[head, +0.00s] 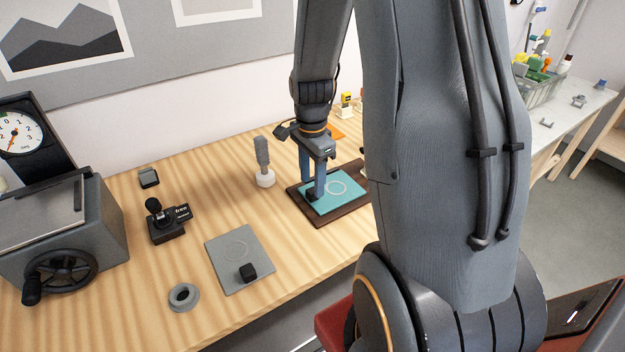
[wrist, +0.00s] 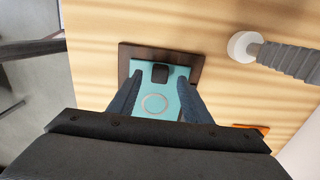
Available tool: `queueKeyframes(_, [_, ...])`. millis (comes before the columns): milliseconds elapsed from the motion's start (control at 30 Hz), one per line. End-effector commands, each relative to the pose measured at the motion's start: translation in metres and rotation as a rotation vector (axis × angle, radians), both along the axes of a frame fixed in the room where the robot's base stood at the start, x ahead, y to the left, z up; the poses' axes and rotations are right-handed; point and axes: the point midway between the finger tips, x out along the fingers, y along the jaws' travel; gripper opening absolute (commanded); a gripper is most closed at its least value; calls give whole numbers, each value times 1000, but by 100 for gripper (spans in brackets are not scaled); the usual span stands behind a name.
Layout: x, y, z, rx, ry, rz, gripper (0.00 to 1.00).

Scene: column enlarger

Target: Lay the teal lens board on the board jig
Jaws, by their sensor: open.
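The teal lens board (head: 346,196) is a flat plate with a pale ring and a black block-shaped knob (wrist: 159,73). It lies on a dark brown flat base (head: 326,221), which looks like the board jig, with brown showing around the plate. In the wrist view the teal board (wrist: 171,103) also lies within the brown base (wrist: 125,62). My gripper (head: 313,189) is open and low over the board. In the wrist view its fingers stand on either side of the knob, apart from it. The far corner of the base is hidden behind my arm in the head view.
A grey plate (head: 258,263) with a black knob lies left of the base. A grey-handled brush-like tool (head: 263,165) stands close behind. A black joystick-like device (head: 168,225), a grey ring (head: 183,297) and a handwheel machine (head: 60,240) are farther left. Bare wood lies between.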

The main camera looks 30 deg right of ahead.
Motion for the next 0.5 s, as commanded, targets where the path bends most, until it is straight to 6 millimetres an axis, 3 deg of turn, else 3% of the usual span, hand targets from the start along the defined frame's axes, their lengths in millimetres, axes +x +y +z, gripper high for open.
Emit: queueKeyframes(500, [0,0,20,0,-1,0,45])
